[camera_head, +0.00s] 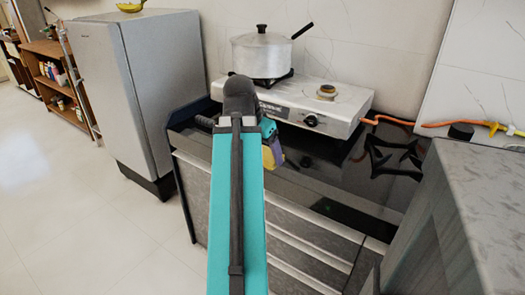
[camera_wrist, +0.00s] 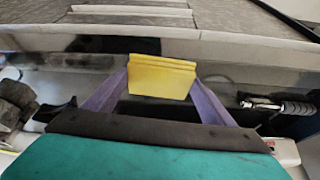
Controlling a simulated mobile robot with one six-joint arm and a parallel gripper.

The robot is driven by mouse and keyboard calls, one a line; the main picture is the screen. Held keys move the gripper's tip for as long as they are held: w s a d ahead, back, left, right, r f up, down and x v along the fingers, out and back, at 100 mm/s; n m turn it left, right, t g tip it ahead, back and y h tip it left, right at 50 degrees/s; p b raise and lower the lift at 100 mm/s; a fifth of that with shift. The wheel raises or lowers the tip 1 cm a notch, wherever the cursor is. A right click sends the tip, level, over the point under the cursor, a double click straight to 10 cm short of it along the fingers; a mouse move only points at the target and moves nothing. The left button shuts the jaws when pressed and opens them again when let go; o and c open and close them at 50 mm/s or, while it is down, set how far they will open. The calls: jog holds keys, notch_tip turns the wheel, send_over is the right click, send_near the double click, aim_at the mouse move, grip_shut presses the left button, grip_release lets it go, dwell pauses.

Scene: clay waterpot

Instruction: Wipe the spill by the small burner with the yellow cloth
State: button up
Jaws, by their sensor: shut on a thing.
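The yellow cloth (camera_wrist: 162,68) is a folded block between the two purple fingers of my gripper (camera_wrist: 160,82), which is shut on it. In the head view the cloth (camera_head: 267,158) shows only partly beside my teal arm, in front of the white stove and over the dark counter (camera_head: 345,190). The small burner (camera_head: 326,91) is on the right half of the stove top, behind and to the right of my gripper. I cannot make out a spill clearly in either view.
A lidded metal pot (camera_head: 261,55) with a dark handle stands on the stove's left burner. A black burner grate (camera_head: 393,157) lies on the counter at right. An orange hose (camera_head: 400,123) runs along the wall. A fridge (camera_head: 140,90) stands at left and a grey counter (camera_head: 480,190) at right.

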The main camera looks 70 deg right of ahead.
dwell(0.3)
jog(key=shift+o, duration=1.1)
jog(key=shift+c, duration=0.6)
jog(key=shift+w, duration=0.25)
jog(key=w+a+n+t, duration=0.1)
jog(key=w+a+n, duration=0.4)
jog(key=w, duration=0.6)
jog(key=w+a+n+t+y, duration=0.1)
jog(key=w+a+n+t, duration=0.1)
jog(key=w+a, duration=0.6)
jog(key=w+a+n+t, duration=0.1)
jog(key=w+a+n, duration=0.3)
jog(key=w, duration=0.9)
jog(key=w+a+n+y, duration=0.1)
jog(key=w+a+n, duration=0.2)
jog(key=a, duration=0.8)
jog(key=w+a+n+t+y, duration=0.1)
jog(key=w+a+n, duration=0.3)
jog(key=w+a, duration=0.3)
jog(key=w+a+n+t+y, duration=0.1)
jog(key=w+a+n, duration=0.3)
jog(key=a, duration=1.3)
jog(key=shift+w+a, duration=0.2)
jog(key=shift+w, duration=0.75)
